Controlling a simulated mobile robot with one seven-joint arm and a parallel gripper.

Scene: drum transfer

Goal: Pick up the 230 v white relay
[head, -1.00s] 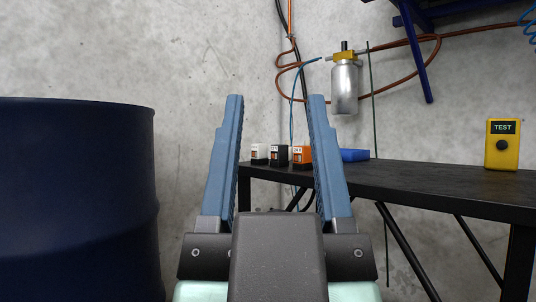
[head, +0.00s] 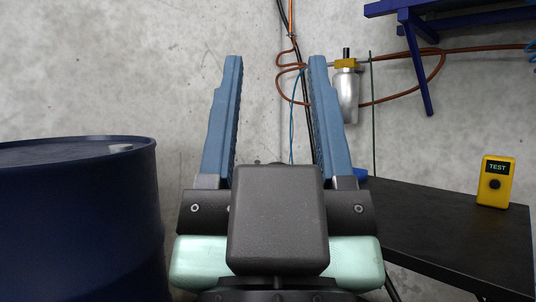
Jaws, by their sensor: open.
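My gripper (head: 275,62) is open and empty, its two blue fingers pointing up in the middle of the head view. The white relay is not visible now; my gripper's body covers the left end of the black table (head: 445,215). A second earlier, a small white relay stood there in a row, left of a black one and an orange one. None of these relays can be made out now. I cannot tell how far my fingers are from the white relay.
A dark blue drum (head: 75,215) stands at the left, with a small pale piece (head: 121,148) on its top. A yellow tester (head: 495,182) stands on the table. A metal canister (head: 347,97) hangs on the wall.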

